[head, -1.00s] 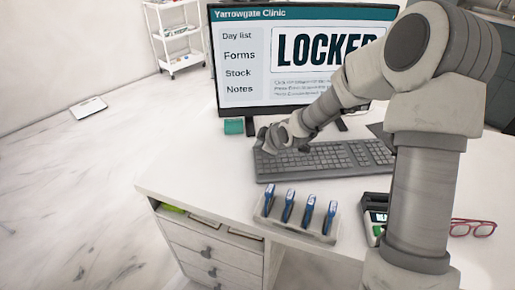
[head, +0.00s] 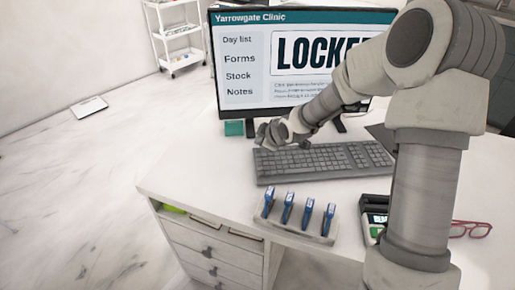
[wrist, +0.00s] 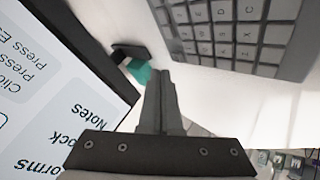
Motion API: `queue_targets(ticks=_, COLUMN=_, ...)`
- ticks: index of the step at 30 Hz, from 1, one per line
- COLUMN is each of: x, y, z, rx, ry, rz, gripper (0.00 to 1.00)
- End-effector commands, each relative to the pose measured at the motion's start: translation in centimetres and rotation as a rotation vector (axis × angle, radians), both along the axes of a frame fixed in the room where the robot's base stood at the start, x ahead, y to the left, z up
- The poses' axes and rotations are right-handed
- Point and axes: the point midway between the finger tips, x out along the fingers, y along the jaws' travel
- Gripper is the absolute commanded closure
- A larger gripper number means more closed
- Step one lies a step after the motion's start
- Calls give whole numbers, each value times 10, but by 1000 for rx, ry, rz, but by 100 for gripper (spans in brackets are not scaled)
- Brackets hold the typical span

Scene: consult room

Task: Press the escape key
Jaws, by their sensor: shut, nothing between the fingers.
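The dark grey keyboard (head: 325,160) lies on the white desk in front of the monitor. It also shows at the top right of the wrist view (wrist: 240,45). My gripper (head: 264,138) is shut and empty, close to the keyboard's far left corner. In the wrist view its fingertips (wrist: 158,76) are together, over bare desk beside that corner and apart from the keys in the picture. I cannot single out the escape key; labels at that corner are too small to read. The monitor (head: 240,70) shows "LOCKED", partly hidden by my arm.
A small teal block (head: 234,128) stands by the monitor, close to the fingertips in the wrist view (wrist: 139,71). A tray (head: 300,227) with several blue items sits in front of the keyboard. A small device (head: 374,222) and red glasses (head: 470,229) are at the right.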

Motion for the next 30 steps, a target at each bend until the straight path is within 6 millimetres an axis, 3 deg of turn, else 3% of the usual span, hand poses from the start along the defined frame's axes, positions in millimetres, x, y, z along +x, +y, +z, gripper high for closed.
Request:
queue_targets(ticks=3, x=0, y=0, z=17, rx=0, ry=-1, rz=-1, gripper=100)
queue_targets(ticks=12, x=0, y=0, z=44, rx=0, ry=0, rz=0, gripper=100)
queue_targets(ticks=30, x=0, y=0, z=42, rx=0, ry=0, rz=0, gripper=100)
